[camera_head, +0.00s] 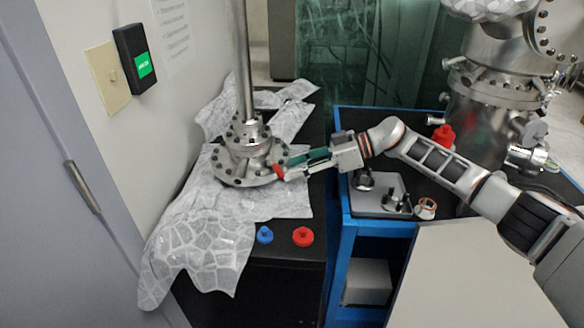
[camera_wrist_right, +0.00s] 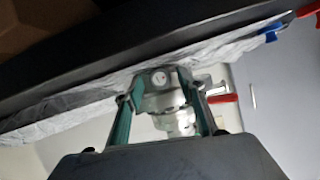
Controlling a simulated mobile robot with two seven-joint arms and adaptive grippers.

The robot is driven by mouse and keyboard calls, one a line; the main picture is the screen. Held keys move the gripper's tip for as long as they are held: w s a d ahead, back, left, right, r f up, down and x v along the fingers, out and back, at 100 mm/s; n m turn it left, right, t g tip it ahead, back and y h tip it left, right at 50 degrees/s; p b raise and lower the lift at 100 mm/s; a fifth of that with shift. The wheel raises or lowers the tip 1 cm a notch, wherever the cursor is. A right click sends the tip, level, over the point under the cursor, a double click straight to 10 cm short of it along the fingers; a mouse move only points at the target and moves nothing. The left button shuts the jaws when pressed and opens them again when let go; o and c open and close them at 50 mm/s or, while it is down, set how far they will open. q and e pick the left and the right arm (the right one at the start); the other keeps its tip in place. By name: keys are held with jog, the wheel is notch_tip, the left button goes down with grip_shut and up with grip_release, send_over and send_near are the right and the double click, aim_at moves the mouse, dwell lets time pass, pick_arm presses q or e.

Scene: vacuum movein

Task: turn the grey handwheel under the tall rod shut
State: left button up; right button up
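The tall rod (camera_head: 243,60) stands upright on a bolted grey metal fitting (camera_head: 247,135) with a wide flange, on the foil-covered table at left. I cannot clearly pick out the grey handwheel from this fitting. My right gripper (camera_head: 282,166) reaches in from the right, at the right side of the fitting. In the right wrist view its green fingers (camera_wrist_right: 164,108) are spread, with grey metal of the fitting (camera_wrist_right: 160,80) showing between and beyond them. Contact cannot be told. A red part (camera_head: 278,171) shows by the fingertips. My left gripper is out of view.
A blue knob (camera_head: 265,235) and a red knob (camera_head: 303,237) stand on the black table's front. Crinkled foil (camera_head: 205,240) hangs over its edge. A blue-framed cart (camera_head: 345,235) and a large metal chamber (camera_head: 480,115) stand right. A wall (camera_head: 110,190) bounds the left.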

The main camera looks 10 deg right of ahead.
jog(key=v, duration=1.1)
jog(key=shift+s, duration=0.1)
